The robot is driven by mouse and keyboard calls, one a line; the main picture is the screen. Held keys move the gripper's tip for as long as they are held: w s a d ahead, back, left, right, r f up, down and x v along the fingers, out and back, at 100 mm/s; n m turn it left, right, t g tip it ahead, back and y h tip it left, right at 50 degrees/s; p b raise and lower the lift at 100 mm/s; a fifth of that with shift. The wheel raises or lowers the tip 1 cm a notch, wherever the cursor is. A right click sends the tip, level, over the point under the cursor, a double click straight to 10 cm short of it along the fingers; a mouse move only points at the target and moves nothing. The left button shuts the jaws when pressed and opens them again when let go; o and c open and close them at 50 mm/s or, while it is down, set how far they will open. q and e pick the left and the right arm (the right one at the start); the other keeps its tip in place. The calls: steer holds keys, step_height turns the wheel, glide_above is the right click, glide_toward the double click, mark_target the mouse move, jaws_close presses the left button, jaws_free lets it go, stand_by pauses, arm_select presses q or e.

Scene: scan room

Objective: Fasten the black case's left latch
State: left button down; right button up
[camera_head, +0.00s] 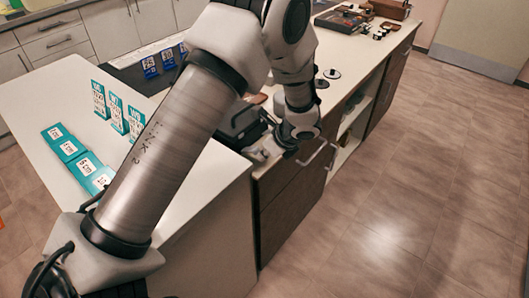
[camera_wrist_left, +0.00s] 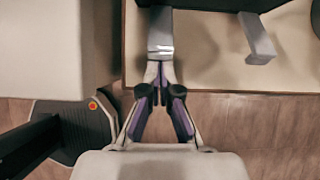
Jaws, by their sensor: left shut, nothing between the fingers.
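The black case (camera_head: 240,121) lies on the white counter, partly hidden behind my left arm in the head view. Its dark edge (camera_wrist_left: 205,4) shows at the top of the left wrist view. Two grey latches stick out from that edge: the left latch (camera_wrist_left: 160,30) is straight ahead of my left gripper, and the right latch (camera_wrist_left: 258,40) is apart from it to the right. My left gripper (camera_wrist_left: 158,65) is shut and empty, its tips at or very near the outer end of the left latch. I cannot tell whether they touch. My right gripper is not in view.
The counter's front edge (camera_wrist_left: 240,91) runs beneath the gripper, with a drawer handle (camera_head: 318,153) below it in the head view. Teal numbered cards (camera_head: 82,160) stand and lie on the left counter. Two dark discs (camera_head: 332,74) lie beyond the case. The floor at right is clear.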

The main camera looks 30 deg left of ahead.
mark_target(255, 147)
arm_select(q)
steer(key=shift+a+r+h+p, duration=0.35)
steer(key=shift+r+h+p, duration=0.45)
steer(key=shift+p, duration=1.5)
steer(key=shift+a+r+h+p, duration=0.35)
steer(key=shift+r+h+p, duration=0.4)
steer(key=shift+p, duration=1.55)
steer(key=shift+a+r+h+p, duration=0.45)
steer(key=shift+h+p, duration=0.5)
steer(key=shift+p, duration=1.35)
steer(key=shift+a+h, duration=0.2)
steer(key=shift+h, duration=0.3)
steer(key=shift+w+a+h, duration=0.1)
steer(key=shift+a+h, duration=0.15)
steer(key=shift+h, duration=0.25)
steer(key=shift+w+a+h+b, duration=0.1)
steer(key=shift+a+h+b, duration=0.35)
steer(key=shift+h+b, duration=0.2)
steer(key=shift+r+g, duration=0.2)
steer(key=shift+g, duration=0.1)
steer(key=shift+d+r+p, duration=0.1)
steer(key=shift+r+p, duration=0.15)
steer(key=shift+p, duration=0.05)
steer(key=shift+r+p, duration=0.35)
steer(key=shift+r, duration=0.25)
